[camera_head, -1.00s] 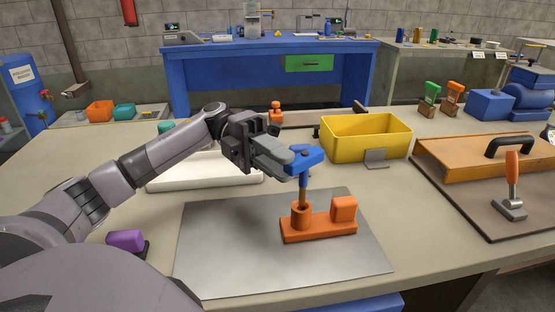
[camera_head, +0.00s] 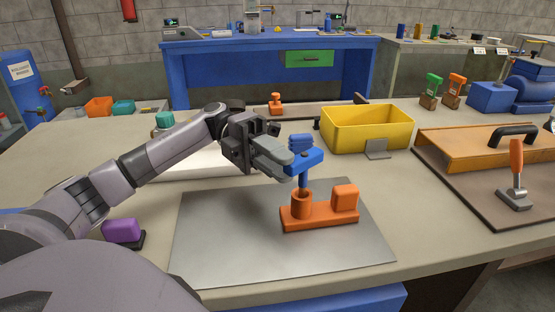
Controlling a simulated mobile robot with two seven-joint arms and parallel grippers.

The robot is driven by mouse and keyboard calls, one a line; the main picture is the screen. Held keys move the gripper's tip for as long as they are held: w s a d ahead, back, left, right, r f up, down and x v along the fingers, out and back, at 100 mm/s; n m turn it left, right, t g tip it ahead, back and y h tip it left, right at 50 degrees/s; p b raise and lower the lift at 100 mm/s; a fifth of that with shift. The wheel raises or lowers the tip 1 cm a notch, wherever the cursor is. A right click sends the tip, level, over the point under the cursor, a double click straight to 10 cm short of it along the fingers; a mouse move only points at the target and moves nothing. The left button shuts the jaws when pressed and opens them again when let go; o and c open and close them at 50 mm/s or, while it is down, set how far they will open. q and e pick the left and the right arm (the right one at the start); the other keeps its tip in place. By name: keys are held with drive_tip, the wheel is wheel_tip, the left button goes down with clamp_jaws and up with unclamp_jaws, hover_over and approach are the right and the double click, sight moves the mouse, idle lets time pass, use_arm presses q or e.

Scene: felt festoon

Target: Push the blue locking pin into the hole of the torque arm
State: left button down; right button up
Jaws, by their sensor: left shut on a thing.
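The blue locking pin (camera_head: 303,182) stands upright, with its wide blue head at the top. My left gripper (camera_head: 289,160) is shut on the head from the left. The pin's lower end is inside the upright orange collar (camera_head: 301,205), and its tip is hidden there. The collar is part of an orange piece (camera_head: 325,219) that I take to be the torque arm, with a block at its right end. This piece lies on a grey metal plate (camera_head: 230,250). A gap with bare blue shaft shows between head and collar. My right gripper is not in view.
A yellow bin (camera_head: 365,132) stands behind the plate to the right. A white tray (camera_head: 190,166) lies behind my left arm. A purple block (camera_head: 122,231) sits left of the plate. A brown board (camera_head: 455,195) with an orange-handled tool (camera_head: 515,175) is at right.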

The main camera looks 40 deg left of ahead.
use_arm(q)
drive_tip(key=shift+d+f+b, duration=0.2)
drive_tip(key=shift+f+b, duration=0.35)
drive_tip(key=shift+f, duration=0.4)
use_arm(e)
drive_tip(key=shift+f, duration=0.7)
use_arm(q)
drive_tip(key=shift+s, duration=0.1)
drive_tip(key=c, duration=0.9)
unclamp_jaws()
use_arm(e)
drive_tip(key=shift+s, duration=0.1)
use_arm(q)
drive_tip(key=shift+a, duration=0.25)
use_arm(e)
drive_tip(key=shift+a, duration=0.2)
